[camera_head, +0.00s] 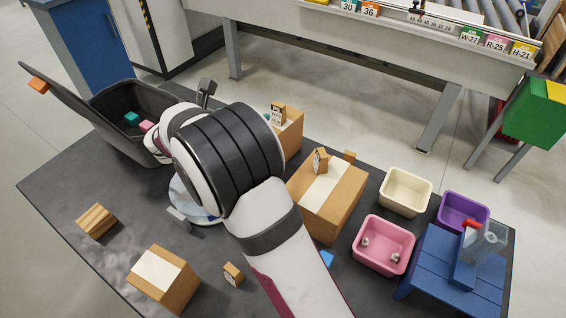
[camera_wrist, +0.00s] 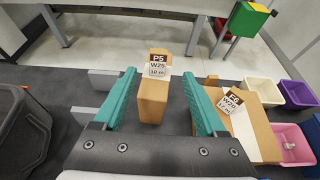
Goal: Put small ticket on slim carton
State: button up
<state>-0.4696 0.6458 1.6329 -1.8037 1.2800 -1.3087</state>
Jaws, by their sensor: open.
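A narrow brown carton (camera_head: 293,136), probably the slim carton, stands behind my arm and bears a P5 W25 ticket (camera_wrist: 157,64) on top. In the wrist view this carton (camera_wrist: 152,103) shows between my fingers, beyond their tips. A wider carton (camera_head: 345,197) carries a white strip and a tilted ticket (camera_head: 320,161), marked P6 W20 in the wrist view (camera_wrist: 232,103). A small ticket-like block (camera_head: 232,274) lies on the dark table near the front. I cannot tell which is the small ticket. My gripper (camera_wrist: 165,92) is open and empty; my arm hides it in the head view.
A black bin (camera_head: 105,107) with its lid raised stands at the left. A striped wooden block (camera_head: 96,221) and another carton (camera_head: 180,289) lie at the front left. Cream (camera_head: 405,191), pink (camera_head: 383,245) and purple (camera_head: 463,211) bins and a blue stand (camera_head: 430,262) crowd the right.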

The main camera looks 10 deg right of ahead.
jog(key=s+d+r+m+g+y, duration=0.1)
jog(key=s+d+m+g, duration=0.1)
jog(key=s+d+m, duration=0.3)
jog(key=s+d+m+g, duration=0.2)
jog(key=s+m+g, duration=0.1)
jog(key=s+m, duration=0.3)
jog(key=s+d+r+m+g+y, duration=0.1)
jog(key=s+d+m+g, duration=0.2)
jog(key=s, duration=0.5)
jog(key=s+a+f+m+y, duration=0.2)
jog(key=s+a+m+y, duration=0.2)
jog(key=s+m, duration=0.5)
jog(key=s+a+f+m+g+y, duration=0.1)
jog(key=s+a+m+y, duration=0.3)
jog(key=s+m, duration=0.5)
jog(key=s+y, duration=0.1)
jog(key=s, duration=0.2)
jog(key=shift+s+a+f+m+g, duration=0.25)
jog(key=shift+s+f+m+g, duration=0.05)
jog(key=shift+s+f, duration=0.1)
